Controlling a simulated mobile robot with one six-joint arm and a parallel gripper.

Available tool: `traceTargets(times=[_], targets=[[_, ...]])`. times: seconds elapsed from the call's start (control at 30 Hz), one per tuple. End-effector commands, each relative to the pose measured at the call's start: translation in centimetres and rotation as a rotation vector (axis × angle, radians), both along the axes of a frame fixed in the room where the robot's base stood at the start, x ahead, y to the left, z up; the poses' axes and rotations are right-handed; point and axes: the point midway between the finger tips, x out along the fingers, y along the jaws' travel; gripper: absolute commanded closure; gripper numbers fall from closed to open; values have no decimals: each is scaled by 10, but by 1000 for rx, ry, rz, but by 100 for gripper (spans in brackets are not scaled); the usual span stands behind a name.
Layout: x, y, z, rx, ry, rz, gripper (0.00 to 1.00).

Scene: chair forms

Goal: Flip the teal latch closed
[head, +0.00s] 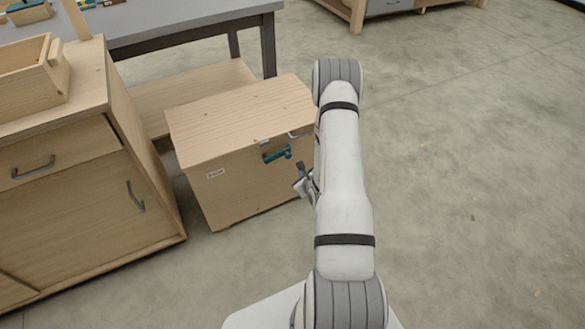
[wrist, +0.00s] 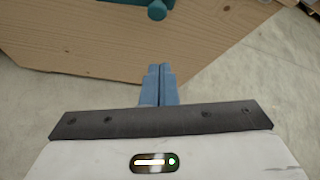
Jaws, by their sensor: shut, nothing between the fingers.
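The teal latch (head: 277,155) is on the upper front of a closed wooden chest (head: 240,185). Its arm sticks out to the right in the head view, with a rounded knob at its end. In the wrist view the latch's knob (wrist: 157,10) shows at the top edge, and the rest is mostly cut off. My gripper (head: 301,169) is to the right of the latch and a little below it, apart from it. In the wrist view its blue fingertips (wrist: 160,69) are together and empty, below the knob, with the chest's front (wrist: 100,40) behind them.
A wooden cabinet (head: 80,215) with handles stands left of the chest, with an open wooden box (head: 30,85) on top. A grey-topped table (head: 180,22) stands behind.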

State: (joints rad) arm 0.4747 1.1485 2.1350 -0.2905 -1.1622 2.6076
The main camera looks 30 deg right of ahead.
Motion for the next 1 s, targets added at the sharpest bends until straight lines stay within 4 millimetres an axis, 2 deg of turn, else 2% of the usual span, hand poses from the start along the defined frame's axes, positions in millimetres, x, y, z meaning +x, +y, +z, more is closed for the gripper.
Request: traceTargets(times=[0.03, 0.13, 0.57, 0.77, 1.0], targets=[[-4, -1, -12, 33, -14, -23, 100], [-7, -1, -19, 74, -38, -48, 100], [-5, -1, -20, 83, -46, -53, 100], [17, -4, -34, 82, -46, -51, 100], [62, -11, -61, 82, -46, -51, 100]])
